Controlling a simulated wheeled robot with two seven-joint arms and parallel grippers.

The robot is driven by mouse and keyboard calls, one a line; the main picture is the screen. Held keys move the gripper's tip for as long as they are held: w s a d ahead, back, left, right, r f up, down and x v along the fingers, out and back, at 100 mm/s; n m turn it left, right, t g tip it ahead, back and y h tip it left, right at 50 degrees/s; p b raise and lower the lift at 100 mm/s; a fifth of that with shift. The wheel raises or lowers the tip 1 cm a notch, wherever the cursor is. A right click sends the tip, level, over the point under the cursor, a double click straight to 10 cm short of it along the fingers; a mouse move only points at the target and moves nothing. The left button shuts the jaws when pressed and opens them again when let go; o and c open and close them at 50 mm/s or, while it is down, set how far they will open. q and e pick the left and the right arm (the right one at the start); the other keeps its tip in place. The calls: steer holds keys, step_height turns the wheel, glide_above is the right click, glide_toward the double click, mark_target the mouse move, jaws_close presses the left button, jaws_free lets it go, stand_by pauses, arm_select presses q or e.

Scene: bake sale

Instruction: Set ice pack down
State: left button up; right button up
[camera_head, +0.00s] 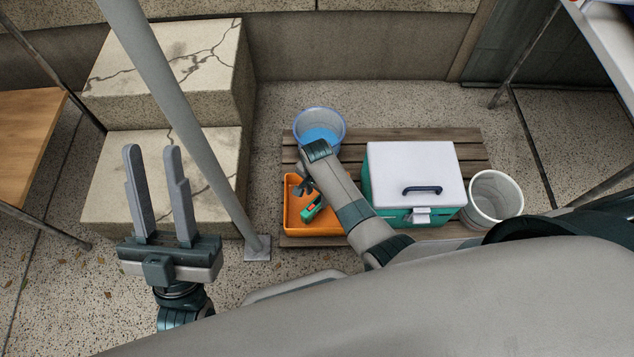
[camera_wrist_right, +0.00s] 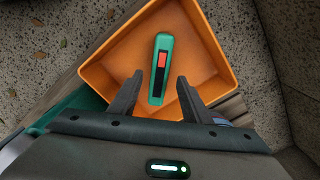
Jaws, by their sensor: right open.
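A green handheld item with a black strip and a red part (camera_wrist_right: 160,69) lies in the orange tray (camera_wrist_right: 235,75); the item (camera_head: 314,209) and tray (camera_head: 291,222) also show in the head view. I cannot make out any ice pack for certain. My right gripper (camera_wrist_right: 160,82) is open above the tray, its fingers on either side of the green item in the picture and not closed on it. In the head view the right gripper (camera_head: 305,187) is partly hidden by its own wrist. My left gripper (camera_head: 154,150) is open and empty, pointing up at the left.
A wooden pallet (camera_head: 405,135) holds the tray, a blue bucket (camera_head: 319,112), a white-lidded green cooler (camera_head: 415,165) and a white bucket (camera_head: 495,197). A grey pole (camera_head: 190,130) and cracked stone steps (camera_head: 165,55) stand left. A small bluish thing (camera_wrist_right: 222,122) is partly hidden.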

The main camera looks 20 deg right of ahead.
step_height(320, 180, up, 7)
steer(key=p, duration=0.3)
step_height(320, 180, up, 5)
steer(key=p, duration=0.2)
glide_above(317, 201)
arm_select(q)
steer(key=w+d+f+g+y, duration=0.1)
steer(key=f+g, duration=0.3)
steer(key=f, duration=0.2)
steer(key=w+d+f+g+y, duration=0.1)
steer(key=w+d+f+g, duration=0.1)
steer(key=f+g, duration=0.2)
steer(key=shift+f+g, duration=0.4)
steer(key=shift+f, duration=1.3)
arm_select(e)
steer(key=shift+r, duration=0.25)
arm_select(q)
steer(key=shift+w, duration=0.15)
